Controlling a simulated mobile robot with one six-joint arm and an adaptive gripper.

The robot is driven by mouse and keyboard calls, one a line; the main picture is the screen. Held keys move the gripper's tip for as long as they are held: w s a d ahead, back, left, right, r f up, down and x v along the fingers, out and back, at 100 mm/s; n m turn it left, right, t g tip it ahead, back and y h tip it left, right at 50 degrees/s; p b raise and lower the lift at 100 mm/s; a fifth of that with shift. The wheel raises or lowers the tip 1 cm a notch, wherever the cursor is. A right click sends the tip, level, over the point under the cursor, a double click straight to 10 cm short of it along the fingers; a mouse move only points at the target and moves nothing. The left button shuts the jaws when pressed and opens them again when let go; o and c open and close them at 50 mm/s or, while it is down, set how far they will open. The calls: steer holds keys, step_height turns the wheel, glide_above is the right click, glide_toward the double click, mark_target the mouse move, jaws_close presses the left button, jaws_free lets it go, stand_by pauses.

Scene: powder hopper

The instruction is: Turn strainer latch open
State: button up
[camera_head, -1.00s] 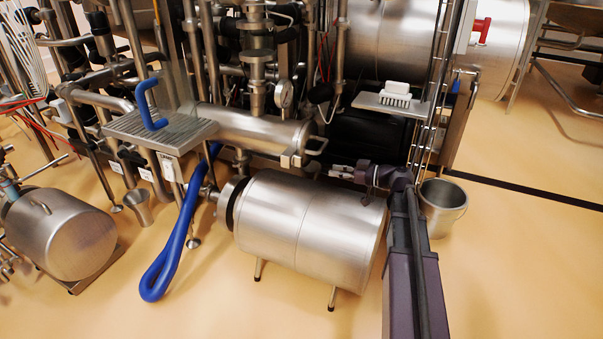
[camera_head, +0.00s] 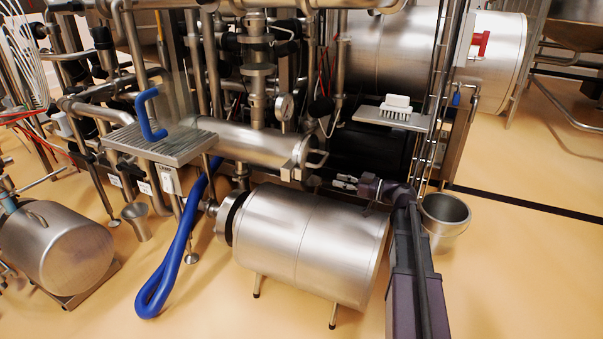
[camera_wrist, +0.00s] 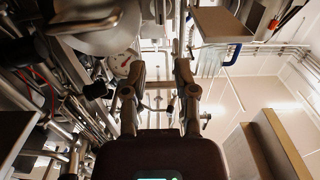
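The strainer (camera_head: 245,143) is a horizontal steel cylinder in the middle of the head view. Its right end has a loop handle (camera_head: 318,159) and a small pale block (camera_head: 286,174) below; I cannot tell for sure which part is the latch. A round steel end with a bar handle, likely the strainer's, shows at the upper left of the wrist view (camera_wrist: 100,38). My gripper (camera_head: 345,182) is just right of and below the strainer's end, apart from it. In the wrist view its two fingers (camera_wrist: 159,68) stand apart with nothing between them.
A large steel motor drum (camera_head: 310,240) stands below the strainer. A drip shelf (camera_head: 180,148) with a blue handle is at left, with a blue hose (camera_head: 175,255) hanging. A brush (camera_head: 396,108) lies on a small shelf. A bucket (camera_head: 445,215) stands right of my arm. Floor is free at front.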

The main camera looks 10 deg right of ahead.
mark_target(298, 174)
steer(key=x, duration=1.2)
steer(key=shift+w+a, duration=0.15)
steer(key=shift+a, duration=0.1)
steer(key=shift+c, duration=0.2)
